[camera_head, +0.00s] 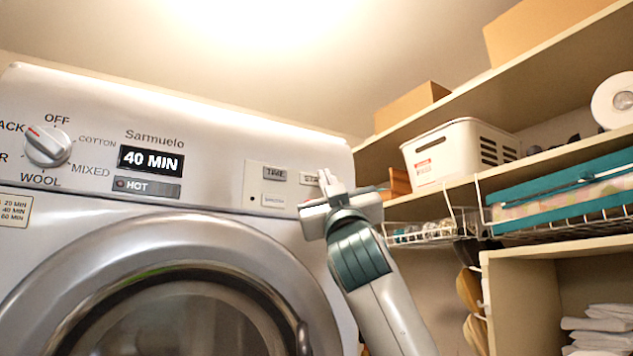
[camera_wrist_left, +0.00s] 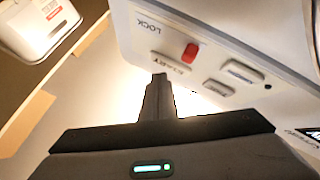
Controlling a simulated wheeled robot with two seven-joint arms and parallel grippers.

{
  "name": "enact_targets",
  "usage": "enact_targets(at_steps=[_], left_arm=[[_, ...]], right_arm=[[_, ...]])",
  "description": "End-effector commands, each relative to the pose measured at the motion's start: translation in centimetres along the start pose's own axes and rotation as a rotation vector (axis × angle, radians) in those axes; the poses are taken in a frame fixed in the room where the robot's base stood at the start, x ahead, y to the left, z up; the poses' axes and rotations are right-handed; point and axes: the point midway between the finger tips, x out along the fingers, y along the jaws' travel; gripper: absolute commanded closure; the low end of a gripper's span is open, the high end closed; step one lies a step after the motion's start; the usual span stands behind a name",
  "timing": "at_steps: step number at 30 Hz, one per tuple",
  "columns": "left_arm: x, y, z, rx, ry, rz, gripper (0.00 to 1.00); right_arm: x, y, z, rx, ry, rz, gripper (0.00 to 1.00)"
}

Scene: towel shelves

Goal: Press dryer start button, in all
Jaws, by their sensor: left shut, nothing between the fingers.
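The dryer (camera_head: 215,210) fills the left of the head view. Its start button (camera_head: 311,178) is a small grey key on the panel's right side, partly covered by my left gripper (camera_head: 325,178). The left wrist view shows the start button (camera_wrist_left: 170,63) upside down, just beyond the fingertips (camera_wrist_left: 159,78). The left gripper is shut and empty, with its tips at or very near the button's lower edge. I cannot tell whether they touch. A time button (camera_head: 273,173) sits beside it. My right gripper is not in view.
The display (camera_head: 151,160) reads 40 MIN, with HOT below. A dial (camera_head: 47,146) is at the left. A red switch (camera_wrist_left: 190,53) lies near the start button. Shelves at right hold a white basket (camera_head: 459,151) and boxes (camera_head: 411,105). The round door (camera_head: 160,235) is below.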

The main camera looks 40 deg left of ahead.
Motion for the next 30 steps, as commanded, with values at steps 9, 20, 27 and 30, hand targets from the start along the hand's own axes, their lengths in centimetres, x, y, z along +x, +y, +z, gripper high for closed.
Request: enact_targets(at_steps=[9, 20, 27, 30], left_arm=[[-0.1, 0.0, -0.1, 0.000, 0.001, 0.000, 1.00], [-1.3, 0.9, -1.0, -0.002, 0.001, 0.001, 1.00], [-2.7, 2.0, -2.0, -0.001, 0.001, 0.001, 1.00], [-3.2, 2.3, -2.3, -0.001, 0.000, 0.001, 1.00]], right_arm=[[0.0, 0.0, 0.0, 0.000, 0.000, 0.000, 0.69], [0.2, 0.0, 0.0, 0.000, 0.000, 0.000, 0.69], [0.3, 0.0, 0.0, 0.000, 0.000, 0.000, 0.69], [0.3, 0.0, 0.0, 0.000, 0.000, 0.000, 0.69]])
